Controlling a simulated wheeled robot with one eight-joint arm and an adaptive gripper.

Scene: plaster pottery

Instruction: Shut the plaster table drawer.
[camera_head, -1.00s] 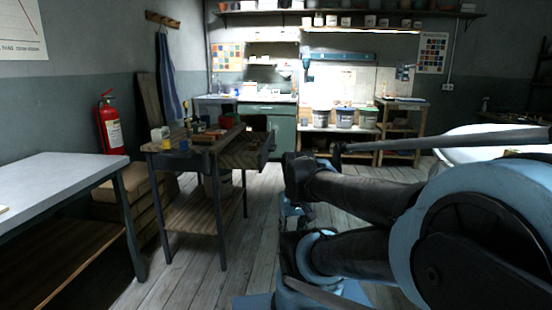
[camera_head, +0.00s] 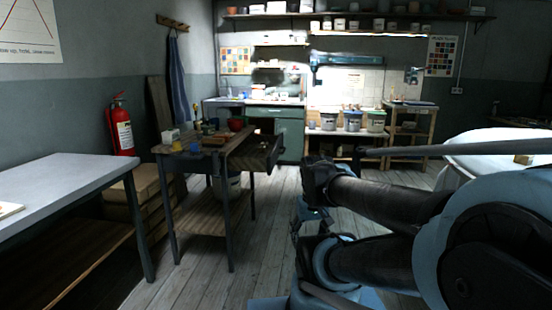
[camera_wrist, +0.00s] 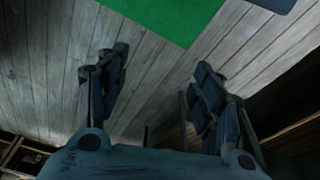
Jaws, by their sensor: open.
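The plaster table (camera_head: 200,158) is a dark wooden workbench on slim legs, left of centre in the head view. Its drawer (camera_head: 262,153) sticks out of the right side, pulled open. The inside of the drawer is dark and I cannot tell what lies in it. My gripper (camera_wrist: 160,65) shows in the wrist view, its two dark fingers spread wide with only floor boards between them. It touches nothing there, and the drawer is not in that view. In the head view my arm stands to the right of the drawer, apart from it.
A pale-topped table (camera_head: 68,182) stands at the left front. Bare floor (camera_head: 270,225) lies between that table and my arm. A green mat (camera_wrist: 175,15) shows in the wrist view.

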